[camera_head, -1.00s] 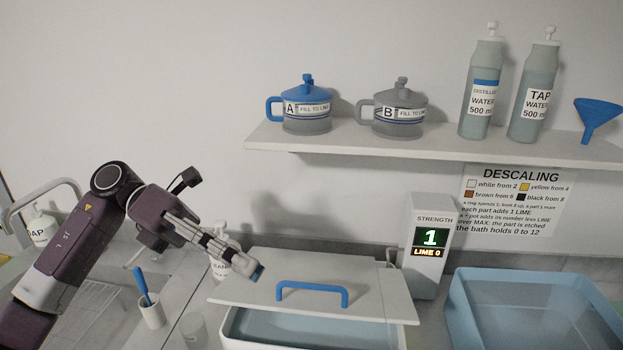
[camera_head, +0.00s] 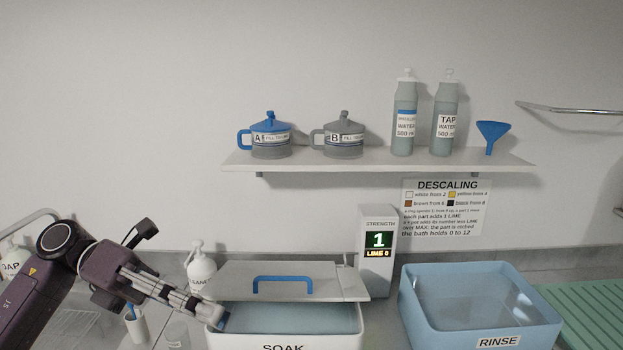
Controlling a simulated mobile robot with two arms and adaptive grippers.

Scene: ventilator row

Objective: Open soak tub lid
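The soak tub (camera_head: 284,339) is a white bin labelled SOAK, with water showing in its front part. Its pale grey lid (camera_head: 225,283) covers the rear part, and a strip of the tub in front of it is uncovered. The blue bar handle (camera_head: 283,279) stands on the lid, with nothing gripping it. My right gripper is out of view.
A strength display (camera_head: 377,248) stands right of the lid, and a blue rinse tub (camera_head: 481,300) stands further right. A bottle (camera_head: 201,269) stands behind my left gripper, and a cup (camera_head: 135,326) is beneath the arm. A shelf (camera_head: 380,160) holds pots, bottles and a funnel.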

